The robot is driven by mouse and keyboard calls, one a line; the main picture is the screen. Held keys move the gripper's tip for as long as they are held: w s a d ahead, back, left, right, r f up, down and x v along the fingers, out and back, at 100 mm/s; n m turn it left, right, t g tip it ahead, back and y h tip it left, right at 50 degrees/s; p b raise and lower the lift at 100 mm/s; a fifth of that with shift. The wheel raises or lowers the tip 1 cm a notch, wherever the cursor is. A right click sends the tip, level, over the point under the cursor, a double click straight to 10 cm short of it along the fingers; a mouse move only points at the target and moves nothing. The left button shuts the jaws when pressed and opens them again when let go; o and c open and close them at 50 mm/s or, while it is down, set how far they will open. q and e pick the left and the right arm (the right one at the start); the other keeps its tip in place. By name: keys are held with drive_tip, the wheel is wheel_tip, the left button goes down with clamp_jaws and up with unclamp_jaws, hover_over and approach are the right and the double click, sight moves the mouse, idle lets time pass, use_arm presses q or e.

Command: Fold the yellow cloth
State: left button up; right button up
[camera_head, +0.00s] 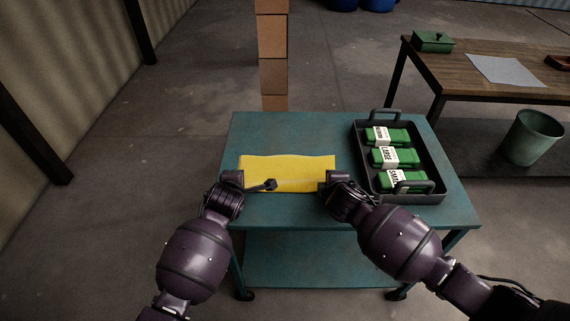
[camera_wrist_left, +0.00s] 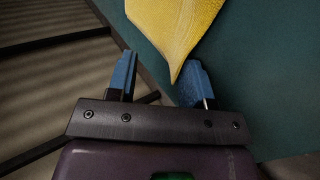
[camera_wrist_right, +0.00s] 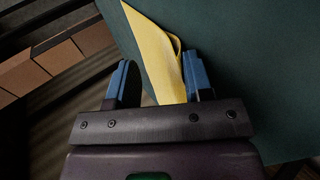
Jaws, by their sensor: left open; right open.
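The yellow cloth (camera_head: 287,168) lies as a wide rectangle near the front left of the teal table. My left gripper (camera_head: 240,182) is open at its near left corner. In the left wrist view, the cloth's pointed corner (camera_wrist_left: 176,35) reaches between the blue fingers (camera_wrist_left: 158,80), close to the right one. My right gripper (camera_head: 333,180) is open at its near right corner. In the right wrist view, the cloth (camera_wrist_right: 160,55) has a curled edge and runs down between the fingers (camera_wrist_right: 158,82), beside the right one. Parts of the near edge are hidden by my grippers.
A dark tray (camera_head: 440,182) with several labelled green boxes (camera_head: 395,157) stands at the table's right. The teal tabletop (camera_head: 290,130) is bare behind the cloth. A wooden table (camera_head: 480,88) and a green bin (camera_head: 528,138) stand further right; stacked boxes (camera_head: 272,40) rise behind.

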use_arm(q)
drive_tip(key=shift+s+r, duration=0.15)
drive_tip(key=shift+r, duration=0.25)
use_arm(e)
drive_tip(key=shift+s+r, duration=0.15)
drive_tip(key=shift+r, duration=0.3)
use_arm(q)
drive_tip(key=s+r, duration=0.5)
drive_tip(key=r, duration=0.3)
drive_tip(key=shift+s, duration=0.35)
use_arm(e)
drive_tip(key=s+r, duration=0.5)
drive_tip(key=r, duration=0.3)
drive_tip(key=shift+s, duration=0.35)
